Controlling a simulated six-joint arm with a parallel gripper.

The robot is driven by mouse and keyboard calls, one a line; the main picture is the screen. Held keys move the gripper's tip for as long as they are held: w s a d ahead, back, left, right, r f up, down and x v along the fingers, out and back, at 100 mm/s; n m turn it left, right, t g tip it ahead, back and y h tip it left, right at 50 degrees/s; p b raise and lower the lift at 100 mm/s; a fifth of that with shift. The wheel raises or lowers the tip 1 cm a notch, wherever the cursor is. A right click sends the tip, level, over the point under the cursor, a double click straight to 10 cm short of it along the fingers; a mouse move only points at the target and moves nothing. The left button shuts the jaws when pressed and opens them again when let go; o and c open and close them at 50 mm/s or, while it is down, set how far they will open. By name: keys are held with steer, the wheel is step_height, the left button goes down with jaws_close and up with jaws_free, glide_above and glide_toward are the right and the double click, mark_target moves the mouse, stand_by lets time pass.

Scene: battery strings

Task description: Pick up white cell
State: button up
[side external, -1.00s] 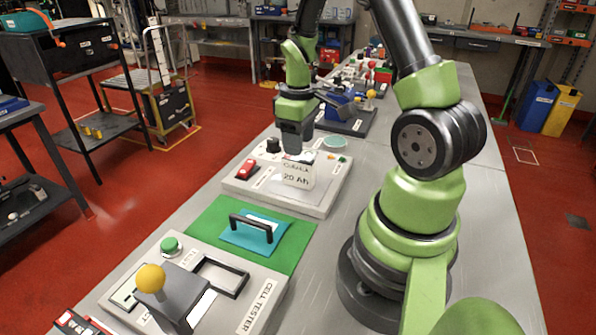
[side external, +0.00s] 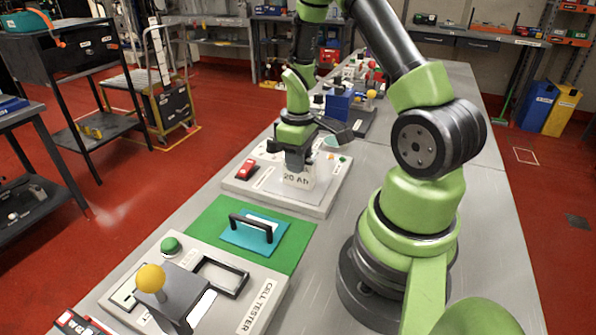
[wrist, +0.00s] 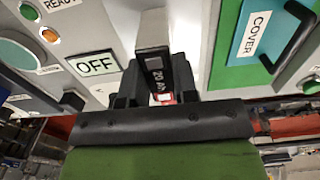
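The white cell (side external: 297,180), marked 20 Ah, stands upright on a light grey panel (side external: 328,200) in the side view. My gripper (side external: 293,165) is lowered over its top and hides its upper part. In the wrist view the cell's dark top with the 20 Ah print (wrist: 158,70) lies between the two black fingers of my gripper (wrist: 158,88). The fingers are close to both sides of the cell; I cannot tell whether they touch it.
The panel has a red switch (side external: 245,169) and an OFF label (wrist: 95,65). In front are a teal cover with a black handle (side external: 254,232) on a green mat (side external: 206,222) and a cell tester with a yellow knob (side external: 150,278). A blue block (side external: 338,105) stands behind.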

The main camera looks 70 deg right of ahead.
steer(key=shift+r, duration=2.55)
